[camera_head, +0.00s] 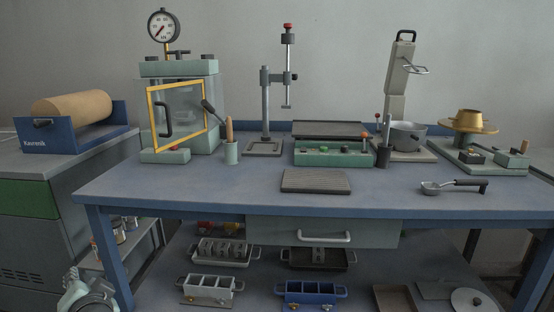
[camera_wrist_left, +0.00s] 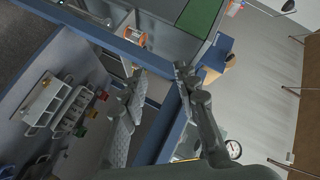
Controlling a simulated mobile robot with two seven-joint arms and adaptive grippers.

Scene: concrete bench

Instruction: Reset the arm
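My left gripper (camera_head: 88,287) shows at the bottom left of the head view, low beside the bench's left front leg. It is below the level of the bench top and only partly in frame. In the left wrist view its two fingers (camera_wrist_left: 158,74) stand apart with nothing between them, so it is open and empty. The blue bench edge and leg pass behind the fingers there. My right gripper is in neither view.
The blue bench (camera_head: 230,188) carries a glass-sided press with a yellow-framed door (camera_head: 177,118), a ribbed mat (camera_head: 316,180) and a ladle (camera_head: 452,186). Moulds, including a blue one (camera_head: 309,292), sit on the lower shelf. A grey cabinet (camera_head: 35,240) stands at left.

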